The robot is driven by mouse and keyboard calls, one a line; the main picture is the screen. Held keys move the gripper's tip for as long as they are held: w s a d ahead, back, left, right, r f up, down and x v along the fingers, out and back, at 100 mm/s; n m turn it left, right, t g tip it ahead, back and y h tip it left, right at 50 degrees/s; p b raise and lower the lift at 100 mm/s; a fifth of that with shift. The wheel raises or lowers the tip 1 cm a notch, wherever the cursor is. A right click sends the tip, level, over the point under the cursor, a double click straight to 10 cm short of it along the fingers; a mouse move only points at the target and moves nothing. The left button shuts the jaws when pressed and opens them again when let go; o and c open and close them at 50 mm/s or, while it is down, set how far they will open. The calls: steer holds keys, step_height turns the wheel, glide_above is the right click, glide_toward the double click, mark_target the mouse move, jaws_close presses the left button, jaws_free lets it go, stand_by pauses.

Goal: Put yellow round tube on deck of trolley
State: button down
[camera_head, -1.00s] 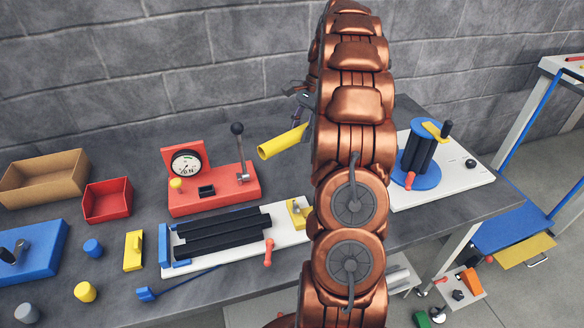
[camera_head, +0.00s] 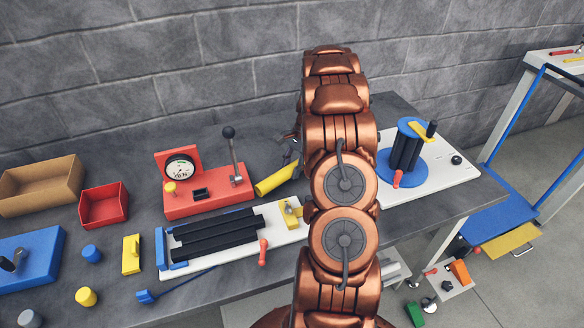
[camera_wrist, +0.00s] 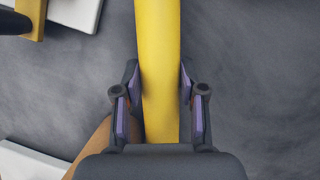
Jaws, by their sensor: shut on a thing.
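The yellow round tube (camera_head: 275,180) shows in the head view over the back of the grey bench, just right of the red gauge block. It is tilted, its near end pointing lower left, and its far end is hidden behind my arm. In the wrist view the tube (camera_wrist: 160,60) runs between the purple pads of my gripper (camera_wrist: 161,100), which is shut on it. I cannot tell whether the tube touches the bench. In the head view my arm mostly hides the gripper. A blue-framed trolley with a blue deck (camera_head: 493,220) stands at the right, beyond the bench end.
The red block with dial and lever (camera_head: 210,192) stands left of the tube. A white fixture with black bars (camera_head: 285,238) lies in front. A blue reel stand (camera_head: 402,160) on a white plate (camera_head: 450,172) stands at the right bench end. Red (camera_head: 103,203) and brown bins (camera_head: 40,185) are left.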

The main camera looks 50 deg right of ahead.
steer(key=shift+f, duration=0.45)
steer(key=shift+f, duration=0.1)
steer(key=c, duration=0.7)
jaws_free()
steer(key=shift+o, duration=0.2)
steer(key=b+v, duration=0.3)
steer(key=v, duration=0.6)
steer(key=shift+d+r, duration=0.15)
steer(key=shift+r, duration=0.15)
steer(key=shift+v, duration=1.25)
